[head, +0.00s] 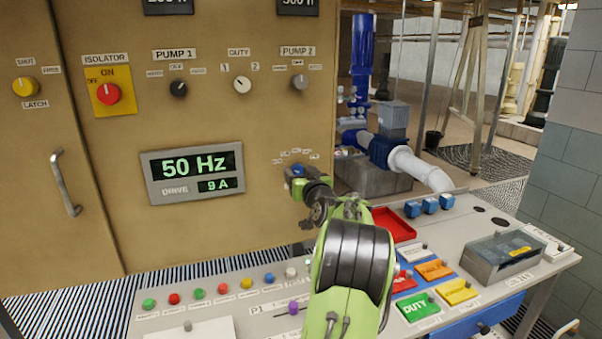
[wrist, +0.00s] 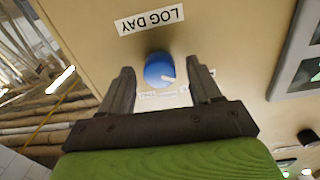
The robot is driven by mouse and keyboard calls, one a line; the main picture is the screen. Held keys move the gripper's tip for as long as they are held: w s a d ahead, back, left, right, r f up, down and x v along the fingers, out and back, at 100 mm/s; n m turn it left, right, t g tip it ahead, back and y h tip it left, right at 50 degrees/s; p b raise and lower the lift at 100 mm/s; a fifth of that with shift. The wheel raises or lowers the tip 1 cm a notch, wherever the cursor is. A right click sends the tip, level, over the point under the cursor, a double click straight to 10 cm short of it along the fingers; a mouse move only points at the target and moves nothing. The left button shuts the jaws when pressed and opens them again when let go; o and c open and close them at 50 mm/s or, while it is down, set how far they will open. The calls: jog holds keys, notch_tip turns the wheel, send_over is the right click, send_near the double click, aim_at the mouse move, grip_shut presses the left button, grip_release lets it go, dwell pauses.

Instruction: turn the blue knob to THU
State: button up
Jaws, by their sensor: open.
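The blue knob (wrist: 159,70) is on the tan panel, below a label reading LOG DAY (wrist: 150,19), which appears upside down in the wrist view. A white pointer mark shows on the knob's lower right edge. Small day labels (wrist: 163,95) lie beside it, too small to read. My gripper (wrist: 160,78) is open, its two dark fingers on either side of the knob with gaps visible; I cannot tell if either touches it. In the head view, a bit of blue at the knob (head: 297,170) shows at my gripper (head: 300,180), mostly hidden by the arm.
The drive display (head: 193,172) is on the panel left of my arm. Selector knobs, including PUMP 2 (head: 299,82), sit above. Below is a console with several buttons (head: 223,289), a red tray (head: 398,224) and coloured tags (head: 418,306).

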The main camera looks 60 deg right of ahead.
jog(key=c, duration=1)
jog(key=shift+c, duration=0.2)
jog(key=shift+m, duration=0.4)
jog(key=m, duration=0.3)
jog(key=shift+m, duration=0.4)
jog(key=m, duration=0.4)
jog(key=m+p, duration=0.2)
jog(key=m, duration=0.3)
jog(key=shift+m+y+p, duration=0.3)
jog(key=shift+m+p, duration=0.65)
jog(key=shift+m, duration=0.95)
